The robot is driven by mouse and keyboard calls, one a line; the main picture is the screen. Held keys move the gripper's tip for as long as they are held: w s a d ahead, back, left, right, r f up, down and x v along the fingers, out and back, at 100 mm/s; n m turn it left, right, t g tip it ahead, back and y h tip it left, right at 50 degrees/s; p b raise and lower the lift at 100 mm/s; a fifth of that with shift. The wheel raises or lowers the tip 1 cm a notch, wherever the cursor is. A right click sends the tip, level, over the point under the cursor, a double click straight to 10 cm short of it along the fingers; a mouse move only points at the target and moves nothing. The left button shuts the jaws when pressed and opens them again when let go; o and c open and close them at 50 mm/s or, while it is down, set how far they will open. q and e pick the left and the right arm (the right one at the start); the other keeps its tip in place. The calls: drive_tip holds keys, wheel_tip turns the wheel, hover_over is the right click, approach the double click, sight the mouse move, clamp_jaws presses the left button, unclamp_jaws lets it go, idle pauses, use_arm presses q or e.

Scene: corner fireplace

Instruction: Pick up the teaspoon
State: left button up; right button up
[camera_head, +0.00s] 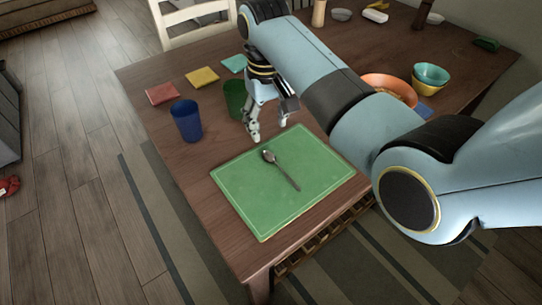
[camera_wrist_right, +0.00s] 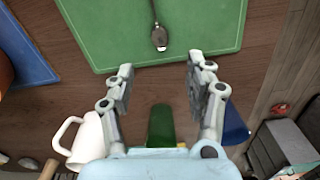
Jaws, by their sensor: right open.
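The teaspoon (camera_head: 280,168) is silver and lies on a green placemat (camera_head: 243,187) near the table's front corner. Its bowl points to the back left. In the right wrist view the teaspoon (camera_wrist_right: 158,32) is at the top, its bowl towards me, on the placemat (camera_wrist_right: 210,22). My right gripper (camera_head: 268,130) is open and empty, just behind the placemat and short of the spoon. In the wrist view its fingertips (camera_wrist_right: 160,70) are apart, with bare table between them. My left gripper is in neither view.
A blue cup (camera_head: 187,121) and a green cup (camera_head: 235,98) stand beside my right gripper. A white mug (camera_wrist_right: 88,140) shows in the wrist view. An orange bowl (camera_head: 390,84) and stacked bowls (camera_head: 430,75) stand behind my right arm. Red, yellow and teal squares lie at the left edge.

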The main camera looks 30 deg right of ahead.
hover_over(270, 157)
drive_tip(key=f, duration=0.5)
drive_tip(key=shift+w+a+b, duration=0.1)
drive_tip(key=shift+w+b, duration=0.2)
drive_tip(key=f, duration=0.5)
drive_tip(key=shift+s+f+b, duration=0.1)
drive_tip(key=shift+s+b, duration=0.15)
drive_tip(key=shift+b, duration=0.05)
drive_tip(key=c, duration=1)
